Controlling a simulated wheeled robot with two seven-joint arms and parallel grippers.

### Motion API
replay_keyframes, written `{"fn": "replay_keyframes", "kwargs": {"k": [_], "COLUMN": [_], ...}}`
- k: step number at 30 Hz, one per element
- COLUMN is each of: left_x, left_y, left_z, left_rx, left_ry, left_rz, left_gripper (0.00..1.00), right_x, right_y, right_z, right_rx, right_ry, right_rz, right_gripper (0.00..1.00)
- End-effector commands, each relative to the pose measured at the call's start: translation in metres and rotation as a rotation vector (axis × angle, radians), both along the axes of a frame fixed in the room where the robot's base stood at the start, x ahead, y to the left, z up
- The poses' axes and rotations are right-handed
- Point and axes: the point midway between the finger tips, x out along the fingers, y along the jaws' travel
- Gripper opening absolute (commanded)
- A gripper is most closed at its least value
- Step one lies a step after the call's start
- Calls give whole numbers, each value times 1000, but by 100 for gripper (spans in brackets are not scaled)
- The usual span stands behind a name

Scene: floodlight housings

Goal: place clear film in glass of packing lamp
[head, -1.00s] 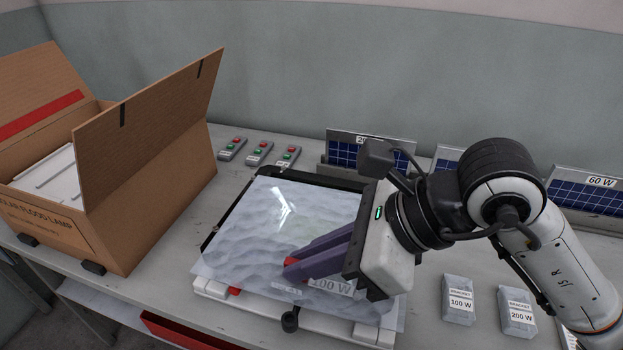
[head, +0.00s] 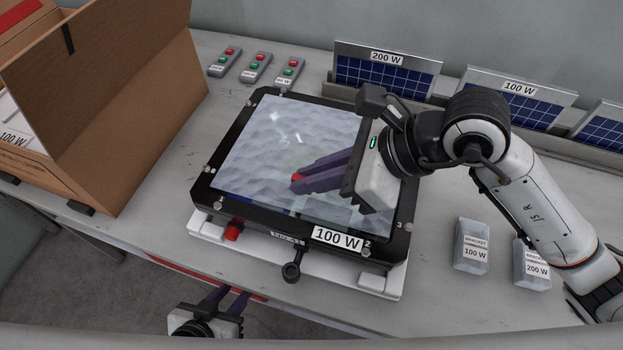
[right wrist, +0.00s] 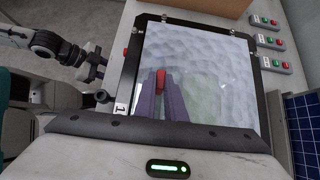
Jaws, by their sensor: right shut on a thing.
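The packing lamp (head: 262,217) lies face up, a black framed housing with a 100 W label on its front edge. The clear film (head: 262,140) lies over the glass inside the frame; whether it lies flat on the glass I cannot tell. My right gripper (head: 298,182) is shut on the film's red tab, over the middle of the glass. In the right wrist view the tab (right wrist: 160,78) shows between the fingertips, and the film (right wrist: 205,75) spans the frame. My left gripper (head: 231,294) is open and empty, low in front of the table.
The lamp rests on a white support (head: 207,230). An open carton (head: 110,130) stands left. Several switch remotes (head: 257,67) and solar panels (head: 388,75) line the back. Two bracket boxes (head: 471,245) stand right of the lamp.

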Motion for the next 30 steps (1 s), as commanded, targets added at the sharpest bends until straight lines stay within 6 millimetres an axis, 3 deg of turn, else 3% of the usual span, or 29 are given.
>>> {"fn": "replay_keyframes", "kwargs": {"k": [3,12,13,16,26,30], "left_x": [0,3,4,5,7,7], "left_y": [0,0,0,0,0,0], "left_z": [0,0,0,2,5,3], "left_rx": [0,-1,-1,0,-1,-1], "left_ry": [-1,-6,-7,-11,-13,-13], "left_rz": [0,0,0,0,0,1], "left_gripper": [31,31,31,31,31,31], "right_x": [-1,0,0,0,0,-2], "right_y": [0,0,0,0,0,-10], "right_z": [-17,-20,-21,-20,-17,-9], "right_rx": [-1,0,0,0,0,-1], "right_ry": [4,-1,-1,0,0,-3], "right_rz": [-1,-1,-1,0,0,-1], "right_gripper": [0,0,12,28,29,29]}}
